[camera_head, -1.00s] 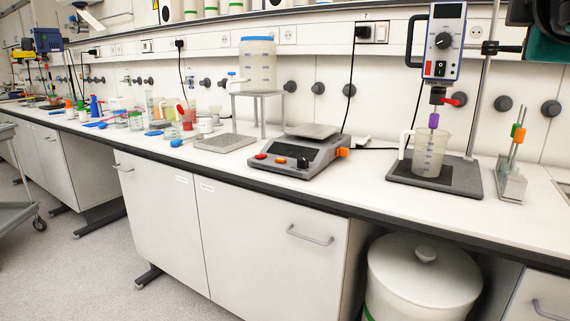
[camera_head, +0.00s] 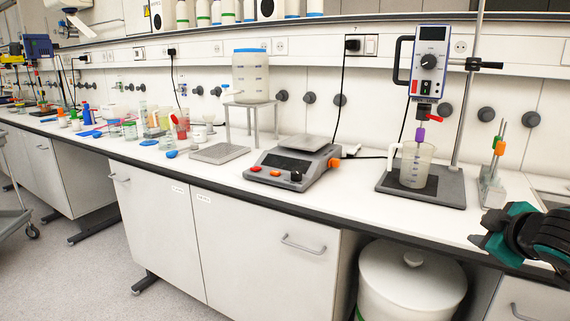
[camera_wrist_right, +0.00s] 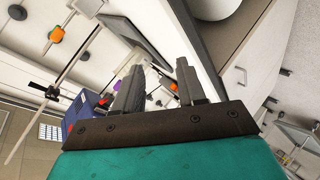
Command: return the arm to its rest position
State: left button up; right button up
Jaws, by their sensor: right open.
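My right gripper (camera_head: 484,240) is at the lower right of the head view, in front of the bench edge and right of the stirrer base. Its teal and black arm comes in from the right edge. In the right wrist view its two fingers (camera_wrist_right: 160,85) stand apart with nothing between them. The bench, stirrer and cabinet show tilted beyond the fingers. My left gripper is not in view.
The overhead stirrer (camera_head: 430,62) holds a purple shaft in a beaker (camera_head: 415,168). A small rack (camera_head: 491,188) stands near the right gripper.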

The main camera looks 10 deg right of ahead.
jog(key=s+a+f+m+y+p, duration=0.1)
jog(key=s+a+f, duration=0.25)
jog(key=f, duration=0.35)
jog(key=s+a+f+m+g+y+p, duration=0.1)
jog(key=s+a+f+y, duration=0.1)
jog(key=a+f, duration=0.3)
jog(key=s+a+f+y+p, duration=0.1)
jog(key=s+a+f, duration=0.15)
jog(key=f, duration=0.55)
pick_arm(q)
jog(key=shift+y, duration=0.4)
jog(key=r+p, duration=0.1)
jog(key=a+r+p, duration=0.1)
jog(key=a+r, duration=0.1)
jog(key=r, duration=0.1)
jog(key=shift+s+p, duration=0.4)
pick_arm(e)
jog(key=s+a+f+m+y, duration=0.1)
jog(key=s+a, duration=0.3)
jog(key=a, duration=0.4)
jog(key=s+a+f+m+y, duration=0.1)
jog(key=s+a+f, duration=0.2)
jog(key=a, duration=0.6)
jog(key=shift+s+a+f+m+t, duration=0.3)
jog(key=shift+s+f, duration=0.1)
jog(key=shift+f, duration=0.3)
